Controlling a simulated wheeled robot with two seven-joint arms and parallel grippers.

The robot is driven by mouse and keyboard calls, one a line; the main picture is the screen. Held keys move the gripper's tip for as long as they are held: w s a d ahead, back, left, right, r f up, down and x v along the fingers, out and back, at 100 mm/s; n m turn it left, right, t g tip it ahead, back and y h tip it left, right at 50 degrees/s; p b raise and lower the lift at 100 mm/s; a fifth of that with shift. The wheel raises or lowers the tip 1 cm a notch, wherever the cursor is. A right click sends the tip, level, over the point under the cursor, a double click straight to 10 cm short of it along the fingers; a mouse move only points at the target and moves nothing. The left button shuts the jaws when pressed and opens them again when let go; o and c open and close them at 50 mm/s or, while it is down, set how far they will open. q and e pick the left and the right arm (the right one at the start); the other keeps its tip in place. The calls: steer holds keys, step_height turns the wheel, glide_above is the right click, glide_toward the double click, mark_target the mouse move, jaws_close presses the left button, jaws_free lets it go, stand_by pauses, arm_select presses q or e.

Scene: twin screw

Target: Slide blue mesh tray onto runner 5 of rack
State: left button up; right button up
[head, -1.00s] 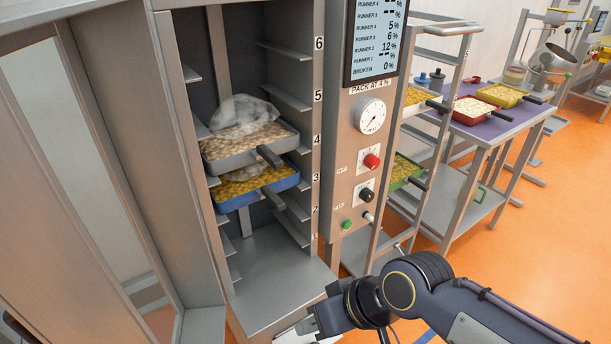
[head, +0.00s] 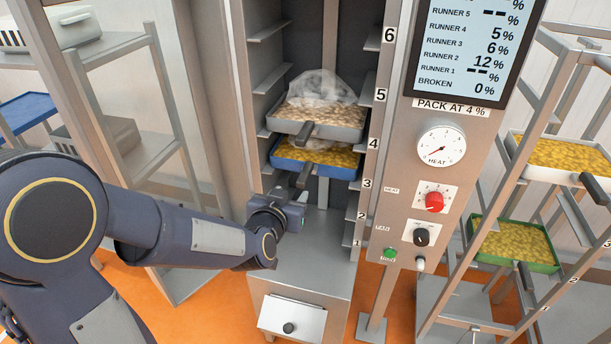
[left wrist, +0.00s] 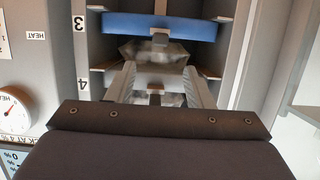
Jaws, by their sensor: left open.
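The blue mesh tray (head: 318,166) holds yellow pieces and sits in the rack (head: 345,205) between labels 3 and 4, its dark handle (head: 305,174) pointing out. A blue tray front also shows in the left wrist view (left wrist: 150,24), which is upside down. My left gripper (head: 299,197) is just below and in front of that handle. In the left wrist view its two fingers (left wrist: 159,78) are apart; what lies between them is unclear. Runner 5 (head: 271,83) is a ledge pair near label 5 (head: 381,95). My right gripper is not in view.
A grey tray (head: 325,128) of pale pieces sits directly above the blue tray, with a clear crumpled bag (head: 322,86) rising from it. A control panel (head: 440,190) stands right of the rack. A side rack holds a green tray (head: 515,245) and a white tray (head: 560,160).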

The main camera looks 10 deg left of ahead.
mark_target(305, 172)
arm_select(q)
steer(key=b+x, duration=0.4)
steer(key=x, duration=0.8)
steer(key=shift+w+f+b, duration=0.3)
steer(key=shift+b, duration=0.05)
steer(key=shift+w, duration=0.4)
steer(key=c, duration=0.7)
steer(key=shift+c, duration=0.6)
jaws_close()
